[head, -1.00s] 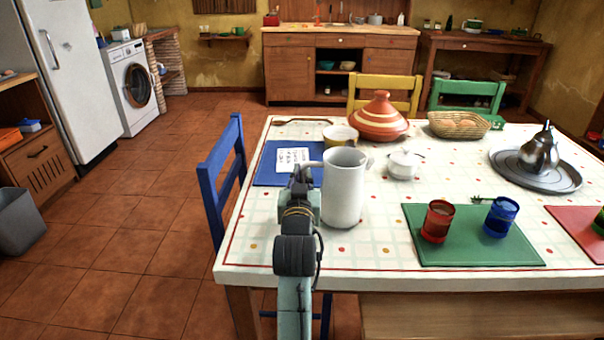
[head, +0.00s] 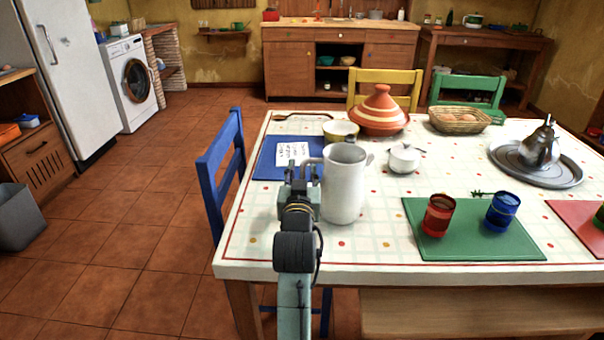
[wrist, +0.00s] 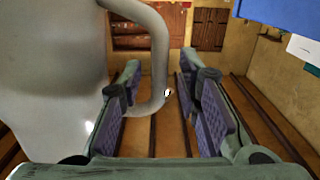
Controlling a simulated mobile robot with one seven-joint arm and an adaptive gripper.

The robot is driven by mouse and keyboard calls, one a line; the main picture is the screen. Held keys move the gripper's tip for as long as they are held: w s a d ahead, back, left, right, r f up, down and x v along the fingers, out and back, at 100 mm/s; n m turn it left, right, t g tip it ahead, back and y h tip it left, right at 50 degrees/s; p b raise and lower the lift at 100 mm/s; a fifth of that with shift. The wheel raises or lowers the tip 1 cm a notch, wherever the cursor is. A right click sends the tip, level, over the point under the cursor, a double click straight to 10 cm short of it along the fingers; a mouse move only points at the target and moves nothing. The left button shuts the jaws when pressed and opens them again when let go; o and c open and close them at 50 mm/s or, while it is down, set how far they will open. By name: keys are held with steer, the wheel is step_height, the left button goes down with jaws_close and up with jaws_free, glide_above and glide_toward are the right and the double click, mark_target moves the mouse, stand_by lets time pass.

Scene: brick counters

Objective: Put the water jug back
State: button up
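The white water jug (head: 344,190) stands upright on the table near its left front part, with its handle towards the left. My gripper (head: 302,174) is at the handle side of the jug. In the wrist view the jug's grey-looking body (wrist: 50,80) fills the left side. Its curved handle (wrist: 160,65) comes down between the two fingers of my gripper (wrist: 160,92). The fingers are apart, with a visible gap between the handle and the right finger. Contact with the left finger cannot be told.
A blue placemat (head: 268,166) with a paper (head: 292,153) lies behind my gripper. A bowl (head: 340,131), a tagine (head: 380,113) and a small white pot (head: 403,159) stand behind the jug. Red (head: 437,216) and blue (head: 502,212) cups are to its right.

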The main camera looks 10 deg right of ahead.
steer(key=shift+r, duration=0.15)
steer(key=b+v, duration=0.1)
steer(key=v, duration=0.4)
steer(key=shift+s, duration=0.2)
steer(key=p+v, duration=0.6)
steer(key=p, duration=0.6)
steer(key=shift+s, duration=0.25)
steer(key=shift+a, duration=0.15)
steer(key=shift+a, duration=0.1)
